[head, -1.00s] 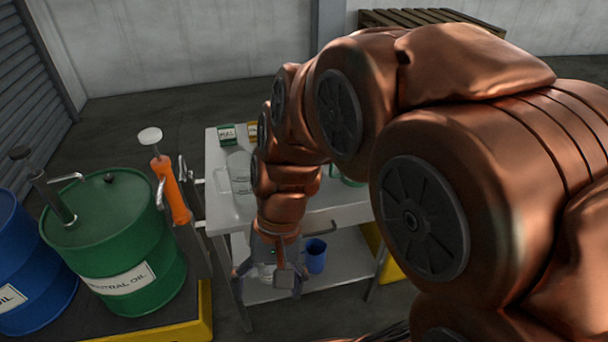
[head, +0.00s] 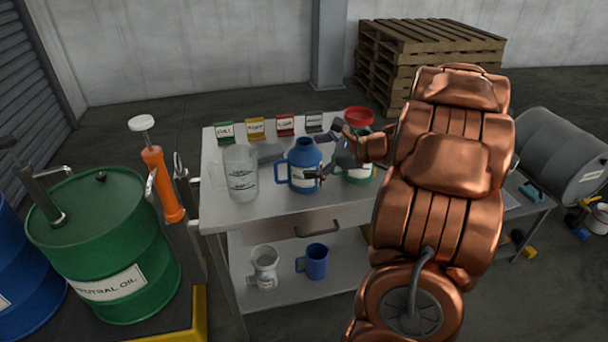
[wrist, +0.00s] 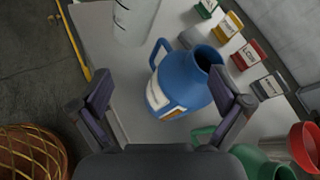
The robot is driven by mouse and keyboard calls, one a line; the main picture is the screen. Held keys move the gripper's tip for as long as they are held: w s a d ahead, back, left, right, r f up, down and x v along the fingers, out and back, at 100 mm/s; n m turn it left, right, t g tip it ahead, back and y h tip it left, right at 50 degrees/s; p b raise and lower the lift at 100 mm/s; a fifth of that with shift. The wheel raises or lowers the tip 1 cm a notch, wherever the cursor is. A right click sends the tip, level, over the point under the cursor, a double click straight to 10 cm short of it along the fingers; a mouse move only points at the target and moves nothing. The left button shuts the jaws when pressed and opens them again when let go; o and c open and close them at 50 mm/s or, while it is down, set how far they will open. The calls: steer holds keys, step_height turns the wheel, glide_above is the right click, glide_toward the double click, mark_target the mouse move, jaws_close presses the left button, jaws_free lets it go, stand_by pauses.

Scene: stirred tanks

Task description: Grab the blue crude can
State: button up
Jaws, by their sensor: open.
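The blue can (head: 303,165), with a side handle, an open neck and a white label I cannot read, stands upright on the table top (head: 260,208). In the wrist view the blue can (wrist: 182,82) shows ahead between the two fingers, tilted in the picture. My gripper (head: 323,156) is open at the can's right side in the head view. In the wrist view my gripper (wrist: 168,92) has its fingers spread wide, with nothing held. I cannot tell whether a fingertip touches the can.
A clear jug (head: 241,172) stands left of the can. A green can (head: 358,175) with a red funnel (head: 358,117) stands close right, partly behind my gripper. Several label cards (head: 285,125) line the back edge. A blue mug (head: 316,262) and a grey jug (head: 264,266) are on the lower shelf.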

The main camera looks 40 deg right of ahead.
mark_target(312, 152)
steer(key=shift+m+t+h, duration=0.4)
steer(key=shift+m+t, duration=0.1)
steer(key=shift+m, duration=0.3)
steer(key=d, duration=0.4)
steer(key=shift+d+f, duration=0.1)
steer(key=shift+f, duration=0.25)
steer(key=shift+w+d, duration=0.1)
steer(key=shift+d, duration=0.15)
steer(key=shift+x, duration=3.75)
steer(key=c, duration=1.5)
